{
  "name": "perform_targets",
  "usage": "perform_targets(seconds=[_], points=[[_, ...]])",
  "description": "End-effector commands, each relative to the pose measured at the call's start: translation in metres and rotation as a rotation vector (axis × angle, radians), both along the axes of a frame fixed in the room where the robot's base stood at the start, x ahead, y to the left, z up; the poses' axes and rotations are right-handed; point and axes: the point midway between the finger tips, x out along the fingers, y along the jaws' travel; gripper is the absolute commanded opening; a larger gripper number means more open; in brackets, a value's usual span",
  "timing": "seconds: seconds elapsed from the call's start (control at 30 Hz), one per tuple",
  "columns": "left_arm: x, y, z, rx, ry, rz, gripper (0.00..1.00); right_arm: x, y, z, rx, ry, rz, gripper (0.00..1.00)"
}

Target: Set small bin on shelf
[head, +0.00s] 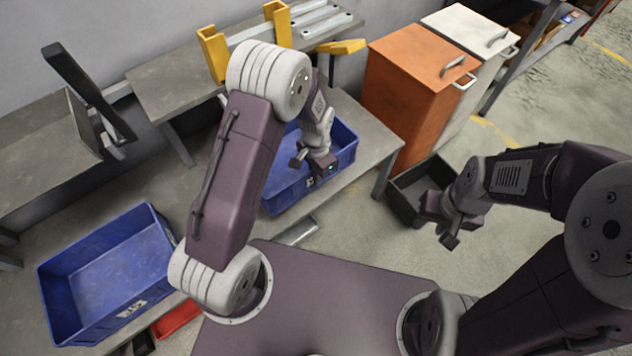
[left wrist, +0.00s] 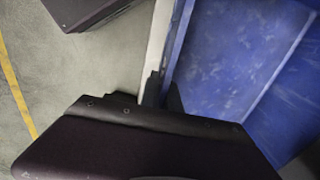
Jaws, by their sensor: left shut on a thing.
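A blue bin (head: 345,150) sits on the grey bench at the centre, partly hidden behind my left arm. My left gripper (head: 312,164) is at this bin and shut on its rim. In the left wrist view the blue bin's wall (left wrist: 178,45) runs up from between the finger tips (left wrist: 162,92), and the bin's inside shows to the right. A larger-looking blue bin (head: 158,222) stands at the lower left, empty, with a white label on its front. My right gripper (head: 440,224) is open and empty, near a black bin (head: 440,168) on the floor.
A grey bench (head: 378,135) carries the held bin. A raised shelf (head: 172,85) at the back holds yellow brackets (head: 213,55) and metal bars. Orange (head: 400,85) and white (head: 462,30) cabinets stand right. A red bin (head: 178,318) lies low left.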

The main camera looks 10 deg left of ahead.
Motion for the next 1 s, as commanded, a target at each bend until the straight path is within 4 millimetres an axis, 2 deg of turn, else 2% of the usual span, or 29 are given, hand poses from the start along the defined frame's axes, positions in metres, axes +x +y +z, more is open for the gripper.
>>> perform_targets(seconds=[0.1,0.2,0.53,0.6,0.63,0.9,1.0], points=[[-0.001,0.000,-0.024,0.000,0.002,0.000,0.00,0.000,0.000,-0.013,0.000,0.000,0.000,0.36],[0.000,0.000,-0.038,0.000,0.001,0.000,0.00,0.000,0.000,-0.018,0.000,0.000,0.000,0.36],[0.000,-0.001,-0.039,0.000,-0.001,0.000,0.00,0.000,0.000,-0.017,0.000,0.000,0.000,0.36],[0.000,0.000,-0.039,0.000,0.000,0.000,0.23,0.000,0.000,-0.017,0.000,0.000,0.000,0.36],[0.000,0.000,-0.039,0.000,0.000,0.000,0.28,0.000,0.000,-0.017,0.000,0.000,0.000,0.36],[0.000,0.000,-0.038,0.000,0.000,0.001,0.28,0.000,0.000,-0.016,0.000,0.000,0.000,0.36],[0.000,-0.001,-0.029,0.000,0.000,0.001,0.28,0.000,0.000,-0.012,0.000,0.000,0.000,0.36]])
